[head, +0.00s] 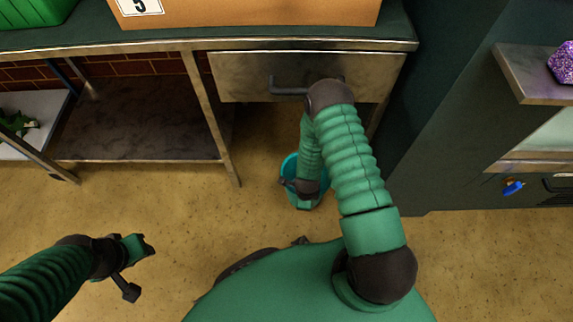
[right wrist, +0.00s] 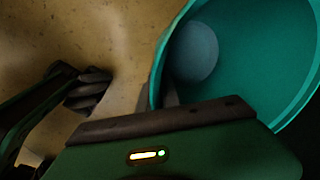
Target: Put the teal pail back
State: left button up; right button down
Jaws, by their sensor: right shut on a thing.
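The teal pail (head: 289,166) is below the drawer, over the tan floor, partly hidden behind my right arm. My right gripper (head: 302,190) is at the pail's near side and is shut on the pail. In the right wrist view the pail (right wrist: 250,60) fills the upper right, and a round blue-grey shape (right wrist: 193,53) shows inside it. I cannot tell whether the pail touches the floor. My left gripper (head: 138,268) is open and empty at the lower left, away from the pail.
A metal-topped bench (head: 190,44) runs across the back, with a closed drawer (head: 240,77) and a lower shelf (head: 135,125). A cardboard box (head: 250,10) and a green crate (head: 30,12) stand on top. A dark cabinet is at right. Floor (head: 180,215) between is clear.

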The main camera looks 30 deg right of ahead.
jog(key=w+d+f+b, duration=0.1)
jog(key=w+f+b, duration=0.1)
jog(key=w+b, duration=0.3)
jog(key=w+d+f+b, duration=0.1)
jog(key=w+f+b, duration=0.2)
jog(key=w+b, duration=0.3)
jog(key=w, duration=0.4)
jog(key=shift+w+d+b, duration=0.3)
jog(key=shift+w+d, duration=0.05)
jog(key=c, duration=1.6)
grip_release()
jog(key=shift+o, duration=0.2)
jog(key=r+p, duration=0.2)
jog(key=r, duration=0.1)
jog(key=s+r+p, duration=0.1)
jog(key=r+p, duration=0.1)
jog(key=r, duration=0.2)
jog(key=a+r+p, duration=0.1)
jog(key=r+p, duration=0.2)
jog(key=r, duration=0.1)
jog(key=shift+s+r, duration=0.1)
jog(key=shift+s, duration=0.1)
jog(key=shift+s+a+r+p, duration=0.1)
jog(key=shift+r+p, duration=0.2)
jog(key=shift+r, duration=0.1)
jog(key=shift+s+f, duration=0.1)
jog(key=shift+f, duration=0.05)
